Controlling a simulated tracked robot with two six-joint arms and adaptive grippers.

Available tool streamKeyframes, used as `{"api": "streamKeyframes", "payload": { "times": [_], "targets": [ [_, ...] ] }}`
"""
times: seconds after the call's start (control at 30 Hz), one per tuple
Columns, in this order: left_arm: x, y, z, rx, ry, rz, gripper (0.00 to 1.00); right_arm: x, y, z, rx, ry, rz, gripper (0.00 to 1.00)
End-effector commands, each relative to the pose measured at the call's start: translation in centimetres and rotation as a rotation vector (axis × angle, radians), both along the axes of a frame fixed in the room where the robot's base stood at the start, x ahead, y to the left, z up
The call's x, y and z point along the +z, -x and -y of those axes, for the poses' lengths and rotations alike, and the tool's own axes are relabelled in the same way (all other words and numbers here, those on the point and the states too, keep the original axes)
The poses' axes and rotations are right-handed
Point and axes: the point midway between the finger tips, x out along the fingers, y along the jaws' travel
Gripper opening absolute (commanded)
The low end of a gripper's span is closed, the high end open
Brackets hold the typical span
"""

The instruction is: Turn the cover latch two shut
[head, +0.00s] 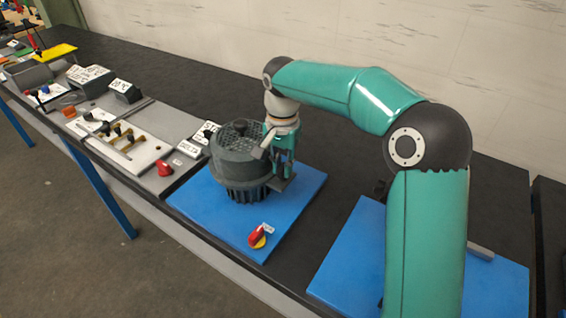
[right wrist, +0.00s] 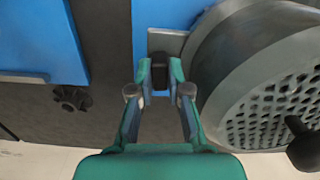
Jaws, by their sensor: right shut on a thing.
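The dark grey round housing with a perforated cover (head: 238,140) stands on a blue board (head: 215,212) in the middle of the head view. In the right wrist view the cover (right wrist: 270,85) fills the right side. My right gripper (head: 281,176) points down close beside the housing's right side. In the right wrist view its fingers (right wrist: 160,75) are shut on a small black upright piece, which looks like a cover latch (right wrist: 160,72), on a grey plate. The fingers hide part of it, and I cannot read which latch it is or its turn angle. My left gripper is not in view.
A second blue board (head: 345,255) lies to the right, partly behind my right arm. Several labelled blocks and a white tray (head: 125,140) stand left. A black toothed part (right wrist: 70,98) lies left in the wrist view.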

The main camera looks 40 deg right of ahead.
Motion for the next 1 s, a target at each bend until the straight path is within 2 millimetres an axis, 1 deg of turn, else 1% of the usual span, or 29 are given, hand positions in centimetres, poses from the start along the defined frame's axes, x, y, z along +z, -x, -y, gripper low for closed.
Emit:
{"api": "streamKeyframes", "payload": {
  "times": [0.03, 0.27, 1.0],
  "targets": [
    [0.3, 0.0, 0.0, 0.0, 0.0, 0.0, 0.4, 0.2, -0.2, 0.0, 0.03, 0.001, 0.008, 0.0],
    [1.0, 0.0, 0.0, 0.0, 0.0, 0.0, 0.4, 0.3, -0.1, 0.1, 0.222, 0.002, 0.008, 0.0],
    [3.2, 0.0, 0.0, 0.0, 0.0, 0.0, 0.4, 0.4, -0.1, 0.3, 0.927, 0.005, 0.011, 0.0]
  ]
}}
